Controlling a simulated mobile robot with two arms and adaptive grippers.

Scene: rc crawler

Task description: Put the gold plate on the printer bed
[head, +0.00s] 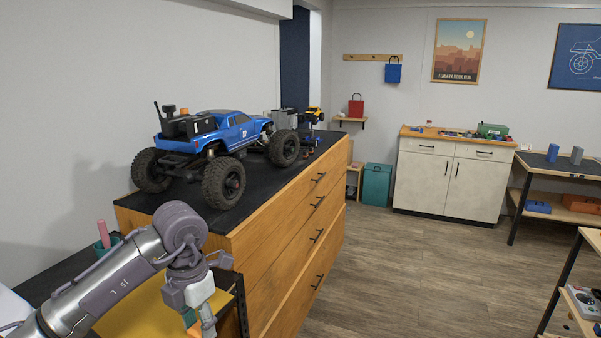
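A flat gold plate (145,312) shows at the bottom left, partly hidden behind my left arm and cut by the lower edge. My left gripper (203,318) points down at the plate's right side, in front of it. Its fingers are small and run out of the frame, so I cannot tell whether they are open or touch the plate. Small teal and orange bits show beside the fingers. I cannot make out a printer bed in this view. My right gripper is not in view.
A wooden drawer cabinet (290,240) with a dark top carries a blue RC crawler (215,135). A teal cup (106,243) with a pink tool stands behind my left arm. A white cabinet (450,178) and shelves (560,165) stand farther off. The wood floor (400,270) is clear.

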